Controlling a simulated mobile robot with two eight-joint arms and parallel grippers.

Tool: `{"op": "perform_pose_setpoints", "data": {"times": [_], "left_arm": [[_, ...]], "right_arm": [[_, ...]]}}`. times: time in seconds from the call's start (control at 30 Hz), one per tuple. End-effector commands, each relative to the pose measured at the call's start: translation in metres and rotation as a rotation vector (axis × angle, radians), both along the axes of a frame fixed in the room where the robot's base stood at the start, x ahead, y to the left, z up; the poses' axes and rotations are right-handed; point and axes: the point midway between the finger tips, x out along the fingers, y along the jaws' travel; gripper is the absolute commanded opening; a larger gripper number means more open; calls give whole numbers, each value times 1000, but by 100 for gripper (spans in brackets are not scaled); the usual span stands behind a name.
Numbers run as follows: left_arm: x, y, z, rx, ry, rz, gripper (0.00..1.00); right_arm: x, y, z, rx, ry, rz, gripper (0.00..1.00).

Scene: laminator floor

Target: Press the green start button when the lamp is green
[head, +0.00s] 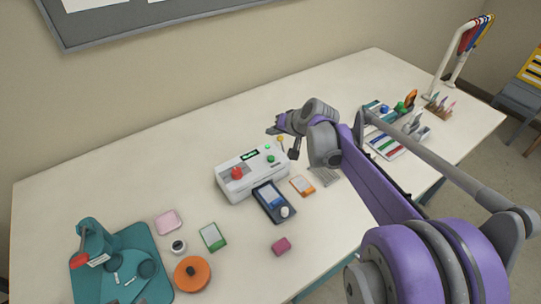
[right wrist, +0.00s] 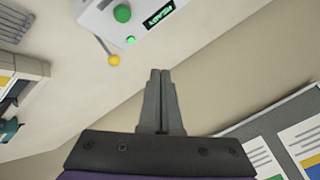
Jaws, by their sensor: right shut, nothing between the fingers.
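The white laminator (head: 232,187) sits mid-table in the head view. It has a green button (head: 270,159), a red knob (head: 237,173), a small green lamp (head: 267,147) and a dark display with green text (head: 250,155). In the right wrist view the green button (right wrist: 122,13) and the glowing green lamp (right wrist: 130,40) show at the top, left of the fingers. My right gripper (head: 271,130) is shut and empty, above the table just behind the laminator; its fingertips (right wrist: 160,72) are apart from the button. My left gripper is not in view.
A yellow-tipped lever (head: 280,139) stands at the laminator's back corner, close to my right gripper. A dark blue pouch device (head: 272,205) and an orange card (head: 302,185) lie in front. A teal mat (head: 150,250) is at left. The table's back left is clear.

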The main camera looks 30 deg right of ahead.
Motion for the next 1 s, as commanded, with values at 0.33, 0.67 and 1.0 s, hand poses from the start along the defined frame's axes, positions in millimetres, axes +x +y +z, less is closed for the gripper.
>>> {"op": "perform_pose_setpoints", "data": {"times": [0.33,0.67,1.0], "left_arm": [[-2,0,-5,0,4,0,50],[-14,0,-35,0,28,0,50],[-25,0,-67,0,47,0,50]], "right_arm": [[-1,1,-6,-1,2,1,0],[-2,1,-43,0,4,1,0],[-1,1,-85,-1,2,1,0]]}}
